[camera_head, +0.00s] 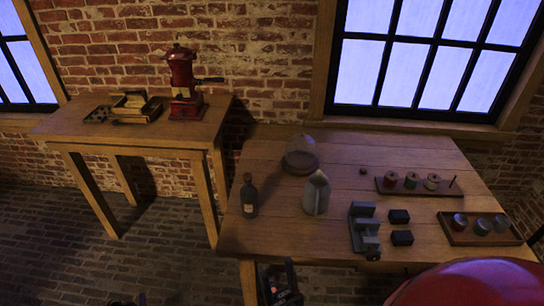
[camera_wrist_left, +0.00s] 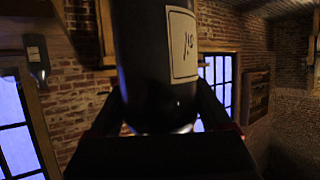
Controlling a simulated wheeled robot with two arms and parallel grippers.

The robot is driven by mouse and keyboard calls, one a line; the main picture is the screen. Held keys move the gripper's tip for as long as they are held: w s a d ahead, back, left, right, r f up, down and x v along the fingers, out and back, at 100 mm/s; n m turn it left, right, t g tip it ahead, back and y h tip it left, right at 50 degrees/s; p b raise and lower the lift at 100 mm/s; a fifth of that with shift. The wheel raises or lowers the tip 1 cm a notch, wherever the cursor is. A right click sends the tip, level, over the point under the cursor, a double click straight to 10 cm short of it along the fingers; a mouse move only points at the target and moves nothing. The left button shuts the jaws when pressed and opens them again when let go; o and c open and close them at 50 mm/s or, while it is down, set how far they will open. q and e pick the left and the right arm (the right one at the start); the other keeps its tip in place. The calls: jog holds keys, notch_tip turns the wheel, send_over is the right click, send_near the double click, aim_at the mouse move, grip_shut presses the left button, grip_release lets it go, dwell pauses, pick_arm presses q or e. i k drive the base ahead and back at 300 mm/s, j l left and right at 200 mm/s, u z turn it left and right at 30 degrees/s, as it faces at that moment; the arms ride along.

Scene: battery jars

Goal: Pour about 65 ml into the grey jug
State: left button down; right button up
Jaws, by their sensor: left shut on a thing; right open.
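The grey jug (camera_head: 316,195) stands upright on the right table, with its spout up. A dark bottle (camera_head: 249,197) with a small label stands left of it. My left gripper (camera_wrist_left: 160,132) is shut on a dark bottle (camera_wrist_left: 145,65) with a pale, marked label, close to the camera in the left wrist view. The upper part of this held bottle is cut off, and its contents cannot be seen. My right gripper (camera_head: 280,284) is open in the head view, below the front edge of the table and apart from the jug.
A glass dome (camera_head: 300,157) stands behind the jug. A red grinder (camera_head: 184,85) stands on the left table (camera_head: 135,140).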

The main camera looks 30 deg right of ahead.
aim_at(317, 190)
jog(key=j+z, duration=0.1)
jog(key=z, duration=1.3)
